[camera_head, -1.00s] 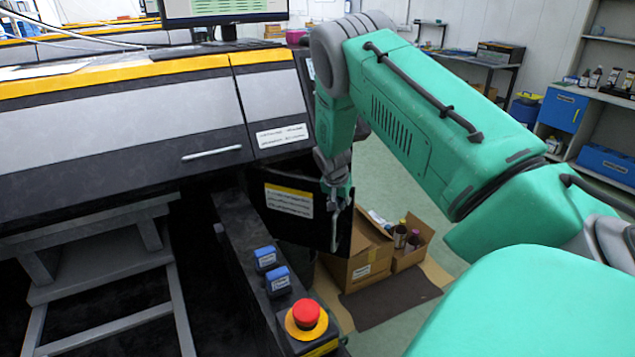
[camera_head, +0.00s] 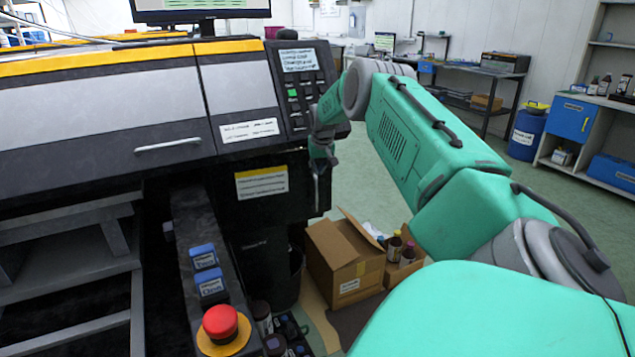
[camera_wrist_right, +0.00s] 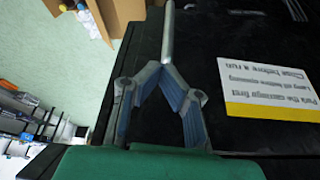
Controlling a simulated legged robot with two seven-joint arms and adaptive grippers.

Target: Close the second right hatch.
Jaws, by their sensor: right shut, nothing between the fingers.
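The black hatch (camera_head: 285,205) with a yellow-and-white label is on the machine's lower right side, below the control panel. It looks nearly flush with the front; I cannot tell whether it is fully closed. My right gripper (camera_head: 319,184) is at the hatch's right edge, pointing down, shut and empty. In the right wrist view its fingers (camera_wrist_right: 167,48) meet in front of the black hatch surface (camera_wrist_right: 235,35), near its edge; contact is unclear. My left gripper is not in view.
Under the hatch are a black bin (camera_head: 272,262) and several dark bottles (camera_head: 288,330). An open cardboard box (camera_head: 345,265) stands on the floor to the right.

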